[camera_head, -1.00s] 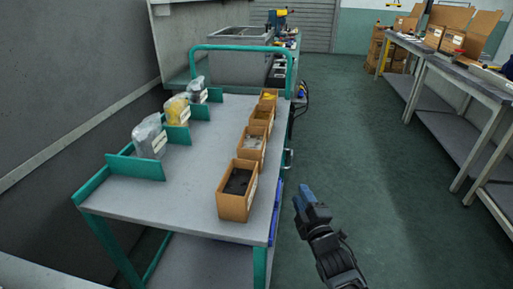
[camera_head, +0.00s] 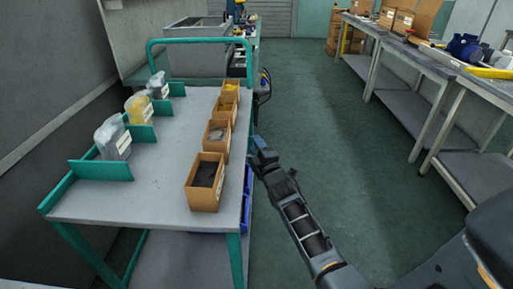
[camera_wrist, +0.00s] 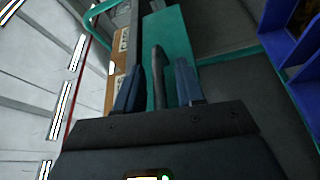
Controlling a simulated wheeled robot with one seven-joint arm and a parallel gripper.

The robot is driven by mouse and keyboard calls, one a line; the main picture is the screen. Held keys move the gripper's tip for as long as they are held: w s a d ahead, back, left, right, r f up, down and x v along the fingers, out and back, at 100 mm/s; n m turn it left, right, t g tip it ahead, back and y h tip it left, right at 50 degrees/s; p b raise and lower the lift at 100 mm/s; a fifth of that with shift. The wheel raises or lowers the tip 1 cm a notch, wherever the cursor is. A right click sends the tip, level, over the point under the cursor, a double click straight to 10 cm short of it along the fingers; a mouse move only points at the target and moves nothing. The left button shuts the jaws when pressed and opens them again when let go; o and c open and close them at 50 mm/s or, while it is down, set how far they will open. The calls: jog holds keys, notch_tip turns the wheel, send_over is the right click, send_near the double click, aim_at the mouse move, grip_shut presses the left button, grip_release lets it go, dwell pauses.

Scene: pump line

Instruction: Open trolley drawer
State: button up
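The trolley (camera_head: 160,190) stands at left in the head view, with a grey top and teal frame. My gripper (camera_head: 260,144) is at its right side, beside the row of cardboard boxes. In the wrist view, my gripper (camera_wrist: 160,66) is open, with blue fingers on either side of a dark bar-shaped handle (camera_wrist: 158,80). A gap shows between the handle and the right finger; I cannot tell whether the left finger touches it. A teal panel (camera_wrist: 170,40) lies behind the handle. The drawer's front is hidden in the head view, so its opening cannot be seen there.
Open cardboard boxes (camera_head: 206,182) line the trolley's right edge. Bagged parts (camera_head: 113,138) stand between teal dividers at left. Blue bins (camera_wrist: 300,50) show beside the gripper in the wrist view. The floor right of the trolley is clear up to the workbenches (camera_head: 415,62).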

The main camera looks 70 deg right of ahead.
grip_shut()
dwell(0.4)
